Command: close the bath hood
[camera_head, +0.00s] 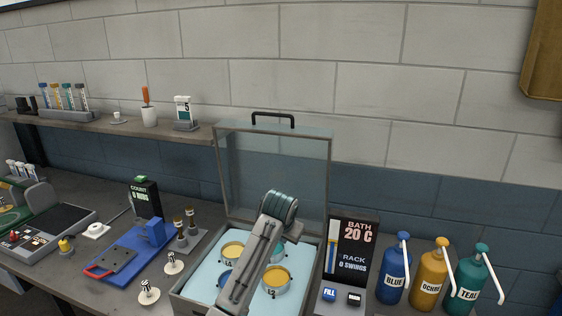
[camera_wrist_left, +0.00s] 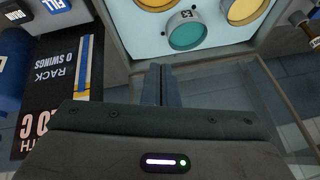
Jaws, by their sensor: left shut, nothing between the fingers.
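The bath hood (camera_head: 262,165) is a clear panel standing upright at the back of the open bath (camera_head: 196,290). A black handle (camera_head: 273,116) sits on its top edge. My left arm rises in front of the bath, and its wrist overlaps the lower right part of the hood in the head view. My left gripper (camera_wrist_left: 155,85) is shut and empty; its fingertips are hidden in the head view. In the left wrist view its fingers show before the bath's edge, with clear panel (camera_wrist_left: 235,95) beside them. I cannot tell whether they touch the hood. My right gripper is out of view.
Dye pots, one yellow (camera_head: 276,281), sit in the bath. A bath display (camera_head: 352,245) stands right of it, then blue (camera_head: 395,275), ochre (camera_head: 430,277) and teal (camera_head: 468,281) bottles. A blue device (camera_head: 128,254) and small metal weights (camera_head: 149,292) lie left. A shelf (camera_head: 150,131) runs behind.

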